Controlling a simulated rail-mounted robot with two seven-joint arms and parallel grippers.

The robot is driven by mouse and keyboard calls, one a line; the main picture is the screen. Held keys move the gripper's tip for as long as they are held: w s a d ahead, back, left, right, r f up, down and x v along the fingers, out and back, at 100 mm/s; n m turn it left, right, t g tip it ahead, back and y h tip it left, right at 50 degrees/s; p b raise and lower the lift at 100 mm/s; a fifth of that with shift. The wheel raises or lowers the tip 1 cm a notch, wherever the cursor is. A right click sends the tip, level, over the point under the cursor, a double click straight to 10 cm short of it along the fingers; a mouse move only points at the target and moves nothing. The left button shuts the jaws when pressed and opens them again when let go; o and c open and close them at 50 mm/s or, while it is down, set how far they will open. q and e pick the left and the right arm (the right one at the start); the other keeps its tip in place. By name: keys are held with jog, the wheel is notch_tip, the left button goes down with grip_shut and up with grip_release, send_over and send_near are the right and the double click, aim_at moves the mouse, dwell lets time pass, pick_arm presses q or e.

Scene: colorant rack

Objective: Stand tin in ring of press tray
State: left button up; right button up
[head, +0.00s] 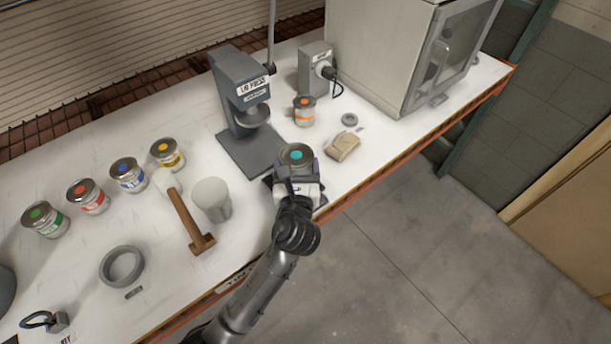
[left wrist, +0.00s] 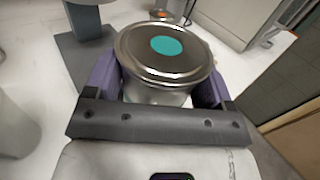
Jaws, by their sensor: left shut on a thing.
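A metal tin with a teal dot on its lid (head: 296,154) is held upright in my left gripper (head: 295,174), near the table's front edge. In the left wrist view the tin (left wrist: 165,50) sits between the purple fingers, which are shut on its sides. The grey lab press (head: 240,80) stands behind and to the left of the tin. Its flat dark base plate (head: 245,145) lies just left of the tin, and it also shows in the left wrist view (left wrist: 85,58). I cannot make out a ring on the plate. My right gripper is not in view.
Several colour-dotted tins (head: 87,197), a mallet (head: 190,215), a pale cup (head: 212,199) and a loose grey ring (head: 122,266) stand to the left. An orange-dotted tin (head: 304,111), a tan block (head: 343,147) and a cabinet (head: 385,50) are beyond, to the right.

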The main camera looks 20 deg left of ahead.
pick_arm(q)
jog(key=shift+w+a+f+b, duration=0.2)
jog(key=shift+w+a+f, duration=0.35)
jog(key=shift+w+a, duration=0.2)
jog(key=shift+w+a+f+b, duration=0.2)
jog(key=shift+w+a+f, duration=0.4)
jog(key=shift+w, duration=0.1)
jog(key=shift+f+b, duration=0.8)
jog(key=shift+f, duration=1.15)
jog(key=shift+f, duration=0.15)
jog(key=o, duration=1.3)
jog(key=shift+r, duration=0.2)
jog(key=p+v, duration=0.1)
jog(key=v, duration=1.1)
